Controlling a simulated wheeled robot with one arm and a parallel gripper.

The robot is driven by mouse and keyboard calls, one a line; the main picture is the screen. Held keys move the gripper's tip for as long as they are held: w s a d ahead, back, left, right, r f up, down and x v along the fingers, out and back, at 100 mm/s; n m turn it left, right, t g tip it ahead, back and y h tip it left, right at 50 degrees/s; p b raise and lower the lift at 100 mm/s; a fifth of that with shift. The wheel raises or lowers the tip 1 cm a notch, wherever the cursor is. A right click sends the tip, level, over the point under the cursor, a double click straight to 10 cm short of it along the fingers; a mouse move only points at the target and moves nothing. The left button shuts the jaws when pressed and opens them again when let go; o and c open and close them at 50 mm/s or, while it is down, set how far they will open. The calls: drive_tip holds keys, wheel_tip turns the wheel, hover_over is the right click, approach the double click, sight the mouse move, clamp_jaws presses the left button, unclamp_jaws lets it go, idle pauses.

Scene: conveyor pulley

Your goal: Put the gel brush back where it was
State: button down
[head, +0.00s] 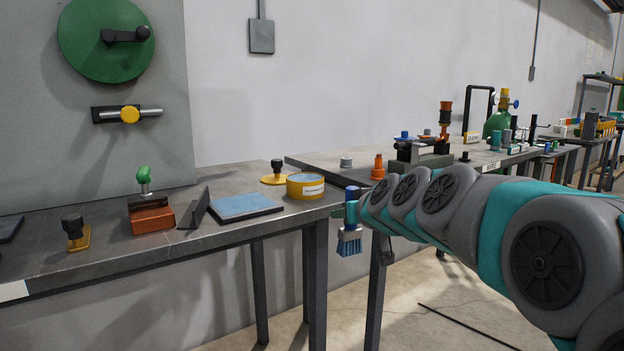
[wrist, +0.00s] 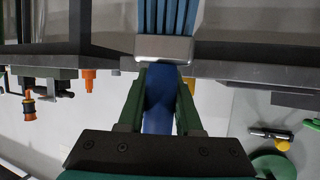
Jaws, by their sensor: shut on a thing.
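The gel brush (head: 349,242) has a blue handle, a pale metal band and blue bristles. My gripper (head: 346,212) is shut on its handle and holds it with the bristles down, in front of the right end of the left workbench (head: 262,232). In the wrist view my gripper (wrist: 160,98) has its two green fingers on either side of the blue handle of the gel brush (wrist: 158,85), with the bristles at the top edge. A round yellow tin (head: 305,191) with a light blue top and a white label stands on the bench just left of the brush.
A flat blue-topped pad (head: 245,206), a dark angled plate (head: 194,208), an orange block with a green knob (head: 152,217) and black-knobbed yellow pieces stand on the left bench. A second bench (head: 330,166) behind carries an orange cone (head: 378,167). Bare bench top lies before the pad.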

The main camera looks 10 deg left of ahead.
drive_tip(key=w+d+f+m+h, duration=0.1)
drive_tip(key=d+f+m+h, duration=0.3)
drive_tip(key=d+f, duration=0.5)
drive_tip(key=w+d+f+m+t+h, duration=0.1)
drive_tip(key=d+f+m+h, duration=0.4)
drive_tip(key=d+f, duration=0.5)
drive_tip(key=d+h, duration=0.1)
drive_tip(key=d, duration=0.3)
drive_tip(key=shift+w, duration=0.3)
drive_tip(key=shift+h, duration=0.3)
